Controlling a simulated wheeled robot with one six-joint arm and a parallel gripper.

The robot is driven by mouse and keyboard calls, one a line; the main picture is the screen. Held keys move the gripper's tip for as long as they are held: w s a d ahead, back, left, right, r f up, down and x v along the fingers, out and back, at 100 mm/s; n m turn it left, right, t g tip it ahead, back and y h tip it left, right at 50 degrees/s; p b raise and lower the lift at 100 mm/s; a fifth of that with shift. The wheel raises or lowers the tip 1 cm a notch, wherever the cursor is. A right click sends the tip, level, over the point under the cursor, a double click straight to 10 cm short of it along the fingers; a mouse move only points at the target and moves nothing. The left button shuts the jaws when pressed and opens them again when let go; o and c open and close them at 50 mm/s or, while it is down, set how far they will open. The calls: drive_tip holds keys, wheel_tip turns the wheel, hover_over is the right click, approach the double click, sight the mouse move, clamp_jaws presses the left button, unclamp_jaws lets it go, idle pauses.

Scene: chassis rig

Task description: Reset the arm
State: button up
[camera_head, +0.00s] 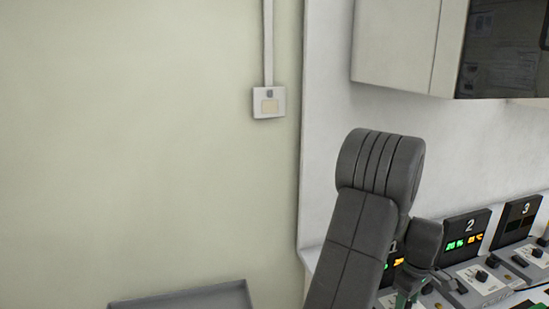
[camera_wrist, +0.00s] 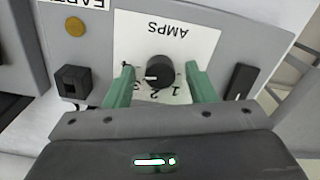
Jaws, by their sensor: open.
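My gripper (camera_wrist: 158,88) is open in the wrist view, with its two green fingers apart. A black AMPS knob (camera_wrist: 160,70) shows between the fingers on a white plate marked with numbers, upside down in this view. I cannot tell whether the fingers touch the panel. In the head view my dark grey arm (camera_head: 362,220) rises from the bottom edge and bends down to the right. The gripper end (camera_head: 412,284) is low beside the panels and partly hidden by the arm.
A row of grey panels stands at right, with black displays numbered 2 (camera_head: 467,232) and 3 (camera_head: 517,222). A wall cabinet (camera_head: 400,45) hangs above. A grey tray-like edge (camera_head: 185,300) is at bottom left. A switch box (camera_head: 268,102) is on the wall. The left side is open.

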drive_tip(key=n, duration=0.3)
drive_tip(key=shift+n+p, duration=0.35)
drive_tip(key=shift+n, duration=0.05)
drive_tip(key=n, duration=0.4)
drive_tip(key=shift+p, duration=0.4)
drive_tip(key=shift+r, duration=0.75)
